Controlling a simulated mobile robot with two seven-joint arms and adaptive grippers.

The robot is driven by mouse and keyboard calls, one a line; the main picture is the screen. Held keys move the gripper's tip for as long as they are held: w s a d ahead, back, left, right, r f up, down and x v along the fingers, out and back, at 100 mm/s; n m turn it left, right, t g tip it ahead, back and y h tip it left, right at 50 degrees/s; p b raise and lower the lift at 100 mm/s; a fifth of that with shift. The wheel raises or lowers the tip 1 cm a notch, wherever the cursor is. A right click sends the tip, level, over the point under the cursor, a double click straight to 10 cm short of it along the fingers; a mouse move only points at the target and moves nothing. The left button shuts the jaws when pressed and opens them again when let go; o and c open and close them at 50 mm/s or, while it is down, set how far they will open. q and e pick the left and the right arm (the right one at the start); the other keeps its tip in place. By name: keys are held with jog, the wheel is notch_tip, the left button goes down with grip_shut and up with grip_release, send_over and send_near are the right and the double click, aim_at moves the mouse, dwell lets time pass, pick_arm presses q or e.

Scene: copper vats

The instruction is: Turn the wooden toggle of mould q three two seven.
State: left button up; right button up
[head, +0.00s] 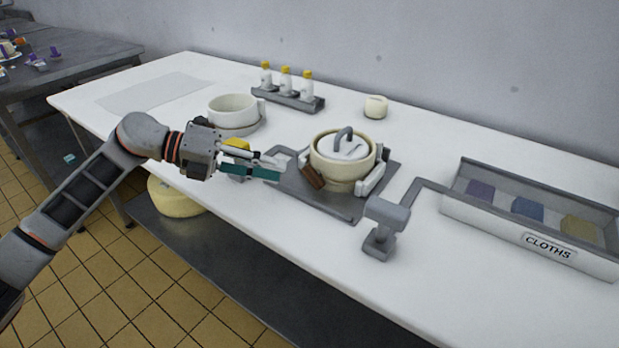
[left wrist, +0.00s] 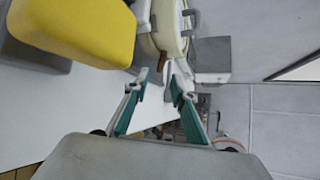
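The mould (head: 341,165) is a cream round pot with a pale lid and a grey arched handle. It stands on a dark grey plate (head: 345,204); no number is readable on it. The brown wooden toggle (head: 313,177) sits tilted on its front left side, and it also shows in the left wrist view (left wrist: 163,60). My left gripper (head: 280,168) is just left of the toggle, fingers pointing at it. In the left wrist view its teal-padded fingers (left wrist: 157,80) are apart with nothing between them, the toggle lying beyond the tips. My right gripper is out of view.
A grey T-shaped stand (head: 385,222) is right of the plate. A yellow-topped block (left wrist: 75,28) is close beside my left gripper. A white pot (head: 233,112), a bottle rack (head: 288,100) and a cloths tray (head: 575,262) stand around. The front right tabletop is clear.

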aim_at(307, 178)
pick_arm(q)
jog(key=x, duration=0.7)
jog(key=shift+d+b, duration=0.35)
grip_shut()
